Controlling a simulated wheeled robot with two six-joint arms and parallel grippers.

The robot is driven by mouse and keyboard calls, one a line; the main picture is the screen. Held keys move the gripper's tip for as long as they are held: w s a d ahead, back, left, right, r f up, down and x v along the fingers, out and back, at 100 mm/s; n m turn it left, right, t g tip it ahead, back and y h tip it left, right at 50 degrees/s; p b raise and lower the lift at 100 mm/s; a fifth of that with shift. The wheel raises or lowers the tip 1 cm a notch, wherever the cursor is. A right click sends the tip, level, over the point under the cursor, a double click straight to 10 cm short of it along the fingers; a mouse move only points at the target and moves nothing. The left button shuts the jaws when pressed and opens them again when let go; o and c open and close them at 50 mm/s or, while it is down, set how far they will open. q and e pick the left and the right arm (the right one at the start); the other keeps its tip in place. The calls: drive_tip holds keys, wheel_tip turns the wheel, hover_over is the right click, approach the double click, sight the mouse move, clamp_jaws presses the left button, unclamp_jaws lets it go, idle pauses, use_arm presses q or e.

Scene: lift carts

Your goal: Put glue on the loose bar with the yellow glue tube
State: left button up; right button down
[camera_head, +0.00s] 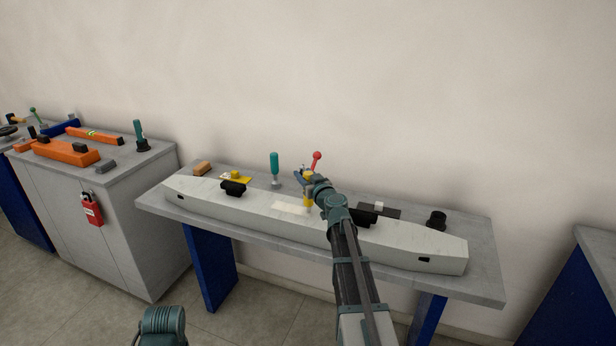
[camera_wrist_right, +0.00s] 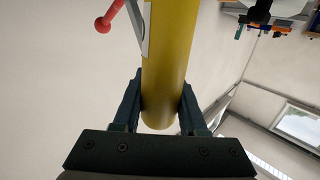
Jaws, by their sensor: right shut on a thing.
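The loose bar (camera_head: 400,243) is a long pale grey beam lying along the bench, with black blocks and a cream patch (camera_head: 289,207) on its surface. My right gripper (camera_head: 304,180) is above the middle of the bar, just right of the patch. It is shut on the yellow glue tube (camera_head: 308,202). In the right wrist view, the yellow tube (camera_wrist_right: 168,60) is between the two dark fingers (camera_wrist_right: 160,108). The tube's tip is hidden, and I cannot tell whether it touches the bar. My left gripper is not in view.
The grey bench (camera_head: 484,262) also holds a teal-handled tool (camera_head: 275,168), a red-knobbed lever (camera_head: 316,160), a brown block (camera_head: 202,168) and a black cup (camera_head: 436,220). A grey cabinet (camera_head: 125,225) with orange tools stands left. A wall is behind the bench.

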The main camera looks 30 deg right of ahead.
drive_tip(key=shift+w+a, duration=1.1)
drive_tip(key=shift+w, duration=0.15)
